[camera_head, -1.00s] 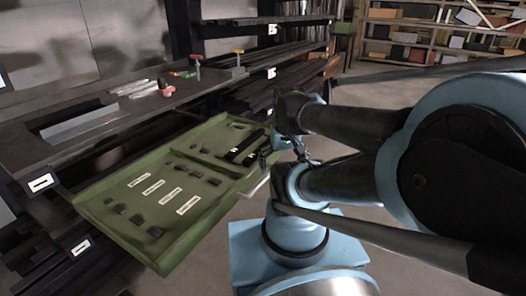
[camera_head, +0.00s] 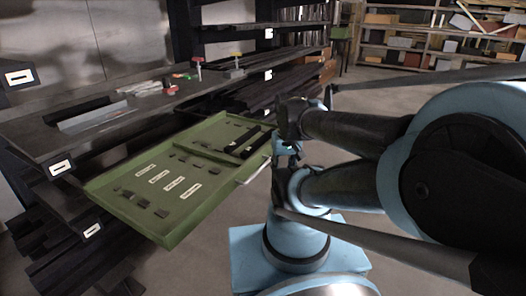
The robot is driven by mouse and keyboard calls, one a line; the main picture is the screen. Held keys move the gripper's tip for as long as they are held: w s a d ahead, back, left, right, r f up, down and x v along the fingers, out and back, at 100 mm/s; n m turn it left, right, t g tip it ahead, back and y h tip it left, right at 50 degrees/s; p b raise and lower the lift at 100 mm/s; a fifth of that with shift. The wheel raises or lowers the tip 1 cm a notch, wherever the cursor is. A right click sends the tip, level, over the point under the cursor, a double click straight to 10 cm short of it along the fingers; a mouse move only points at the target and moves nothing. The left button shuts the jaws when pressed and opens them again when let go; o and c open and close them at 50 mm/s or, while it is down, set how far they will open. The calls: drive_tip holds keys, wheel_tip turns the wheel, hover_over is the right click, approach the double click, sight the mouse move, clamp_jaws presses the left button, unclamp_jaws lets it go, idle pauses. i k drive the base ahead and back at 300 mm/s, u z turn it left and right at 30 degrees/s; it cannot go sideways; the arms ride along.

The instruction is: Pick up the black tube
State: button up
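Two dark bars that look like black tubes (camera_head: 246,141) lie side by side in the far right compartment of a green tray (camera_head: 165,236). I cannot tell which one is the task's tube. My gripper (camera_head: 277,162) is at the tray's right edge, just right of the tubes' near ends. It is small and partly hidden by my arm, so its fingers and any hold on a tube cannot be made out.
Small dark pieces and white labels lie in the tray's other compartments. A pale handle (camera_head: 254,171) sticks out from its right side. A dark workbench (camera_head: 40,140) with tools stands behind at left. Shelves (camera_head: 425,40) stand at the back; open floor lies between.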

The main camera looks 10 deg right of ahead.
sight(245, 153)
drive_tip(key=u, duration=0.05)
drive_tip(key=k, duration=0.15)
drive_tip(key=u, duration=1.95)
drive_tip(key=k, duration=0.7)
drive_tip(key=z, duration=2.1)
drive_tip(key=i, duration=1)
drive_tip(key=u, duration=0.1)
